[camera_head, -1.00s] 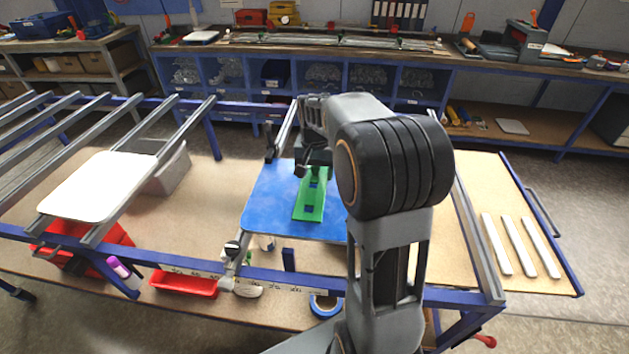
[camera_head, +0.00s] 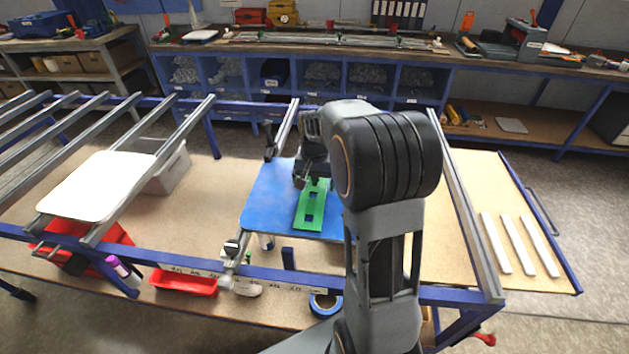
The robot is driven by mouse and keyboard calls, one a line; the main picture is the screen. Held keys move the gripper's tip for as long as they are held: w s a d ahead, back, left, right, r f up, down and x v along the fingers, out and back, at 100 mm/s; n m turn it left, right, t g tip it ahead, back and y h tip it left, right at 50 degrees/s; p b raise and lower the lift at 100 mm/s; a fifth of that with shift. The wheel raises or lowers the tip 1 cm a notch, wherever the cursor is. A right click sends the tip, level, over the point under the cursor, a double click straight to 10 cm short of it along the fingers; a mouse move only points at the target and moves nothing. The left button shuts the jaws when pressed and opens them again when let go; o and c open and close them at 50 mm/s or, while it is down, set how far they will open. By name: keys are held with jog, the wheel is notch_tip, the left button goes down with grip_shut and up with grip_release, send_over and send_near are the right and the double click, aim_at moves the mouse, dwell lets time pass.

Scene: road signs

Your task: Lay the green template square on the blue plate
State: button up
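The green template square (camera_head: 309,212), a flat strip with cut-outs through which blue shows, is over the near right part of the blue plate (camera_head: 268,200). It looks flat on or very close to the plate; I cannot tell whether all of it touches. My gripper (camera_head: 303,184) points down at the template's far end. Its fingertips are small and dark there, so I cannot tell whether they grip the template. My arm hides the right edge of the plate.
The plate rests on a blue frame with grey rails (camera_head: 463,210). A white plate (camera_head: 95,186) lies on rails at the left. Red bins (camera_head: 183,284) and a blue tape roll (camera_head: 325,304) sit near the front. Three white strips (camera_head: 517,243) lie at the right.

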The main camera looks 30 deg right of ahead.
jog(key=shift+o, duration=0.5)
jog(key=shift+r, duration=0.1)
notch_tip(320, 180, up, 10)
jog(key=shift+r, duration=0.6)
jog(key=s+a+f+n+t, duration=0.2)
jog(key=s+a, duration=0.3)
jog(key=s, duration=0.3)
jog(key=s+a+f+n+t, duration=0.2)
jog(key=s+a+n, duration=0.2)
jog(key=s, duration=0.4)
jog(key=shift+s+a+f+n, duration=0.25)
jog(key=shift+s+a+n, duration=0.1)
jog(key=shift+n, duration=0.05)
